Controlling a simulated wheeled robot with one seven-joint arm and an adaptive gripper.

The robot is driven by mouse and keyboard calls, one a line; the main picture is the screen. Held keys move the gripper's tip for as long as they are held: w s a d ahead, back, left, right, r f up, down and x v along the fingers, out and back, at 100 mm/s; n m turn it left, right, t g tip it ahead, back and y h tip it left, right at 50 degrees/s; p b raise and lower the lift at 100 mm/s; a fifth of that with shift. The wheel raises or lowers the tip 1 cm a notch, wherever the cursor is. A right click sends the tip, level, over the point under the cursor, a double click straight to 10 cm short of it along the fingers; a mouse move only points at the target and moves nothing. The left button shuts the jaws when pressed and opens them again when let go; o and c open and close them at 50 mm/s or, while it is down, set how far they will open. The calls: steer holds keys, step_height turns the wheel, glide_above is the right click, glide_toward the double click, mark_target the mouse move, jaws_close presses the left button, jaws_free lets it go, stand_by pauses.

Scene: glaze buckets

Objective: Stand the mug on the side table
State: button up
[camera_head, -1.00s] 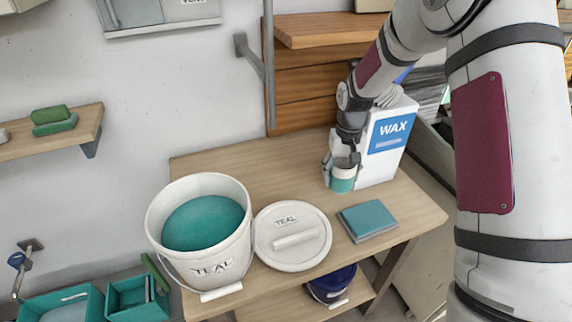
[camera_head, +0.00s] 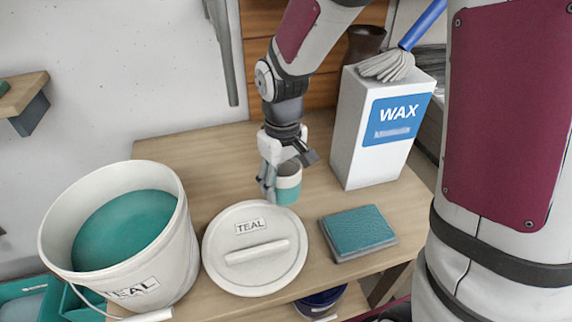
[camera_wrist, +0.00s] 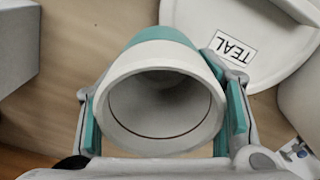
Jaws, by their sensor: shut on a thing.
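The mug (camera_head: 288,184) is white at the top and teal below. My gripper (camera_head: 279,180) is shut on it, just behind the teal bucket's lid in the head view. In the wrist view the mug (camera_wrist: 160,105) shows its open, empty mouth, between the two teal-padded fingers of my gripper (camera_wrist: 165,118). The mug looks upright. Whether its base touches the wooden table (camera_head: 215,170) or hangs just above it I cannot tell.
A white bucket of teal glaze (camera_head: 125,235) stands at the left. Its lid (camera_head: 255,270) lies in front of the mug. A WAX box (camera_head: 385,125) stands behind right. Bare table lies left of my gripper.

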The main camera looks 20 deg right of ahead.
steer(key=w+d, duration=0.2)
steer(key=w, duration=0.2)
steer(key=w+d+f, duration=0.1)
steer(key=w, duration=0.4)
steer(key=w+d, duration=0.2)
steer(key=w, duration=0.3)
steer(key=shift+w+d+f, duration=0.15)
steer(key=shift+d+f, duration=0.05)
steer(key=shift+d, duration=0.15)
steer(key=shift+w+f+p, duration=0.1)
steer(key=shift+f+p, duration=0.25)
steer(key=shift+f, duration=1.4)
steer(key=shift+f, duration=0.2)
steer(key=o, duration=1.5)
steer(key=shift+o, duration=0.3)
step_height(320, 180, up, 8)
steer(key=shift+f, duration=0.1)
